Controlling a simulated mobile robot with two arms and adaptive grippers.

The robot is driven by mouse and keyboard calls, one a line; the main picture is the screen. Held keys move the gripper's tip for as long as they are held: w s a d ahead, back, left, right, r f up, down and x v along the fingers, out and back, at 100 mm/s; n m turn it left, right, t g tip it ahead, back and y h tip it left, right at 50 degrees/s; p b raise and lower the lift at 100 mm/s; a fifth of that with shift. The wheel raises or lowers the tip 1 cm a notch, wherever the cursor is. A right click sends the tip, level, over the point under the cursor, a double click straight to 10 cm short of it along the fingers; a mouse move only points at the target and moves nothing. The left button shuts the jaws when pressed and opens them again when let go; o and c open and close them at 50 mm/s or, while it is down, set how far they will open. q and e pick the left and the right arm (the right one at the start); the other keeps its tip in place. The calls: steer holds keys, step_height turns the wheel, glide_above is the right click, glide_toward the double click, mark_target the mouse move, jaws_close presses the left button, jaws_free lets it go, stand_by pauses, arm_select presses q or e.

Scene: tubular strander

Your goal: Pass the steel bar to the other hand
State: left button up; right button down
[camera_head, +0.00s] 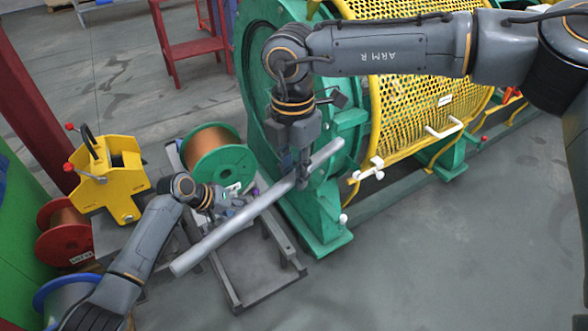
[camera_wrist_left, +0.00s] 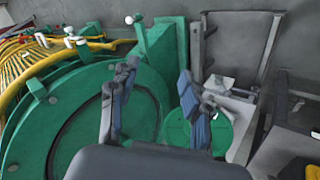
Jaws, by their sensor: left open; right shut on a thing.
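The steel bar (camera_head: 217,235) is a long grey rod, slanting in the head view from lower left to upper right. My right gripper (camera_head: 301,174) comes down from above and is shut on the bar, right of its middle. My left gripper (camera_head: 238,202) is open beside the bar's middle part, on its upper-left side in the picture. I cannot tell whether it touches the bar. In the left wrist view the two fingers of my left gripper (camera_wrist_left: 158,75) are spread, with nothing visible between them. I cannot make out the bar there.
The green strander (camera_head: 322,215) with its yellow mesh guard (camera_head: 420,105) stands behind and right of the bar. A copper-wound green spool (camera_head: 212,155) sits by a grey metal frame (camera_head: 232,290). A yellow stand (camera_head: 125,180) and red spool (camera_head: 65,235) are left. Floor at right is clear.

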arm_select(q)
steer(key=s+a+f+y, duration=0.1)
steer(key=s+a+f, duration=0.2)
steer(key=s+f, duration=0.45)
steer(key=s+a+f+y, duration=0.2)
steer(key=s+a+f, duration=0.15)
steer(key=f, duration=0.75)
steer(key=s+a+f+y, duration=0.1)
steer(key=s+a+f, duration=0.1)
steer(key=s+f, duration=0.65)
steer(key=s+a+f+m+g+y, duration=0.1)
steer(key=s+f, duration=0.4)
steer(key=s, duration=0.6)
steer(key=s+a+f+m, duration=0.1)
steer(key=s+f, duration=0.3)
steer(key=s, duration=0.7)
steer(key=s+a+f+m+g+y, duration=0.1)
steer(key=s+f, duration=0.4)
steer(key=s, duration=0.6)
steer(key=shift+s+a+f+g+y, duration=0.15)
steer(key=shift+s+f+g+y, duration=0.15)
steer(key=shift+s, duration=0.05)
arm_select(e)
steer(key=shift+r, duration=0.1)
